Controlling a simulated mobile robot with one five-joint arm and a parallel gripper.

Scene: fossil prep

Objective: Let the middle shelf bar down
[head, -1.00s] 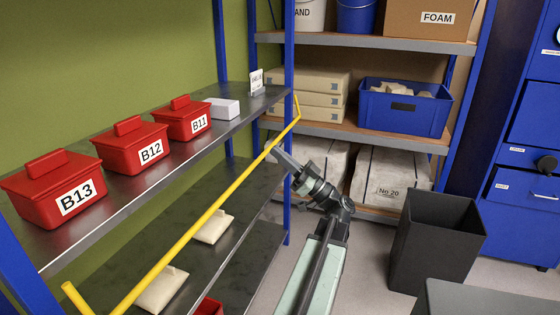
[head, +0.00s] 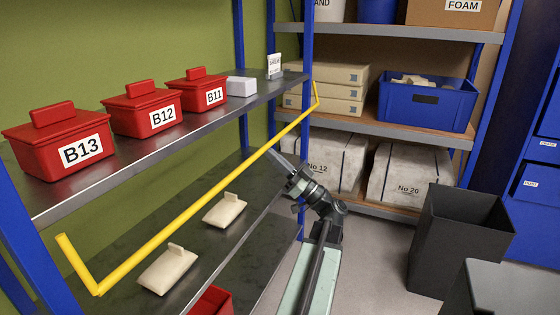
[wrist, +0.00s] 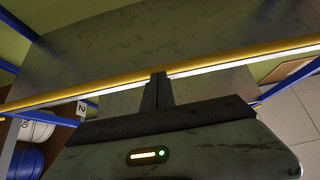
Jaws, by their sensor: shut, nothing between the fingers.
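The yellow shelf bar (head: 200,206) runs along the front of the shelf with the red bins. Its short end arms slant down from their upper ends to the long rod, which shows below the shelf's front edge in the head view. My gripper (head: 273,154) is shut and empty, its tip by the rod near the far end. In the wrist view the bar (wrist: 230,60) crosses the picture, and the shut fingers (wrist: 158,78) reach up to it and overlap it. I cannot tell whether they touch it.
Red bins B13 (head: 60,150), B12 (head: 144,110) and B11 (head: 198,90) stand on the shelf (head: 150,145). Two pale blocks (head: 168,270) lie on the lower shelf. A dark open bin (head: 460,240) stands on the floor at right. A rack with a blue crate (head: 425,105) is behind.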

